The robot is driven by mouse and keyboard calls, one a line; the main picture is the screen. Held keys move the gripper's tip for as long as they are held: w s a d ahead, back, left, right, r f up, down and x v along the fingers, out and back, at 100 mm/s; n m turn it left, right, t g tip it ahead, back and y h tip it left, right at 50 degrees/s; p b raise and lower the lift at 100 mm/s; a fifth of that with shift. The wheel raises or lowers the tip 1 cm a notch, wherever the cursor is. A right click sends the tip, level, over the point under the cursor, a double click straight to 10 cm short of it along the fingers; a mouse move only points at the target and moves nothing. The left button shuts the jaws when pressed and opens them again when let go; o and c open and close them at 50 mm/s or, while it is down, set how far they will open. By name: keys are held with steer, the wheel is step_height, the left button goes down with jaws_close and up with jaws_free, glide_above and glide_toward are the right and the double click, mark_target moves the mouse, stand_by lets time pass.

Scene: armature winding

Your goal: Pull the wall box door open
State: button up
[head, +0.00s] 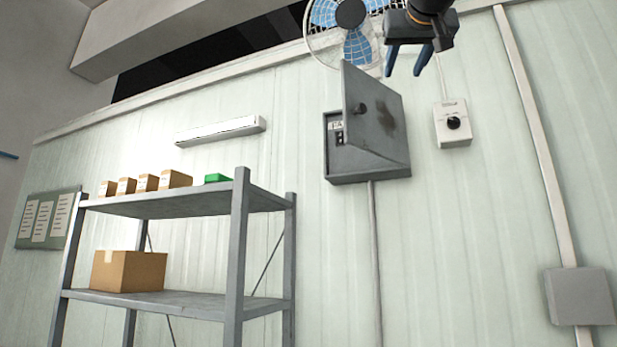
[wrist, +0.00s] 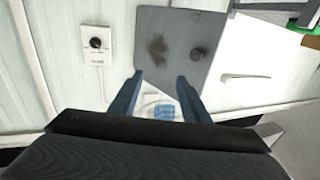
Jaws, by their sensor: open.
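The grey wall box (head: 368,172) is mounted on the pale panelled wall in the head view. Its door (head: 377,122) stands swung out partway, hinged on the right, with a dark round knob (head: 360,109) near its free left edge. A label and dark parts show inside through the gap. In the wrist view the door (wrist: 178,50) fills the upper middle, with its knob (wrist: 197,54) right of centre. My gripper (head: 404,73) is open and empty, above and right of the door in the head view. Its blue fingers (wrist: 157,90) show apart in the wrist view, not around the knob.
A blue-bladed fan (head: 350,20) is on the wall close behind my gripper. A white dial control (head: 453,123) sits right of the box. A grey shelf (head: 190,203) with cartons stands to the left. A grey box (head: 580,297) is low at right.

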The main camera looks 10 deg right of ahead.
steer(key=shift+b+v, duration=0.95)
steer(key=shift+v, duration=0.35)
